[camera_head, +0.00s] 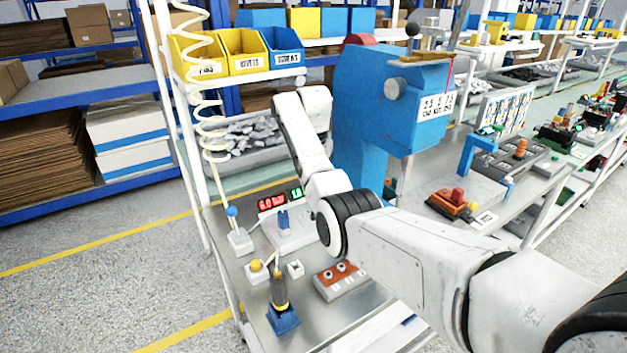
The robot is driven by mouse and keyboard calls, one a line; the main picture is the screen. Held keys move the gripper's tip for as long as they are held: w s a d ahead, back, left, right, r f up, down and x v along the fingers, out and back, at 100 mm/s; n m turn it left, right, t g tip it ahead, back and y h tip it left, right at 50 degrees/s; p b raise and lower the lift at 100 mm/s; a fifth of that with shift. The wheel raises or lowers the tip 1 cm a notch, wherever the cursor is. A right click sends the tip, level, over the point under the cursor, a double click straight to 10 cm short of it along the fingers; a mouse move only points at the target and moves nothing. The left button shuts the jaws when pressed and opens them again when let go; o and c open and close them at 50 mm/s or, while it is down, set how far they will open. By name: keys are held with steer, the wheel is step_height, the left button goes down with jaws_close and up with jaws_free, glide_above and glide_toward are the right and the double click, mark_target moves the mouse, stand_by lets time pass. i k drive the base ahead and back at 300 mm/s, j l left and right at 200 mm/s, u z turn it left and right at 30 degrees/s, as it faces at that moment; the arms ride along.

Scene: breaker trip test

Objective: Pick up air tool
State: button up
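A slim tool with a dark and yellow body (280,292) stands upright in a blue holder (283,320) at the front left of the metal bench; it looks like the air tool. A thin line seems to run up from its top. A white coiled hose (208,105) hangs at the left and runs down towards a small white base with a blue ball (232,212). My arm crosses from the lower right, bends over the bench, and its far part points up and left. I cannot make out my gripper's fingers. Nothing of mine visibly touches the tool.
Near the tool are a yellow-knobbed box (256,267), an orange-topped control box (340,278) and a red-and-green digital display unit (287,232). A large blue press (375,110) stands behind my arm. The floor at left is clear.

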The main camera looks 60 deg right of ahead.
mark_target(278, 281)
steer(key=k+j, duration=0.75)
steer(key=k, duration=0.1)
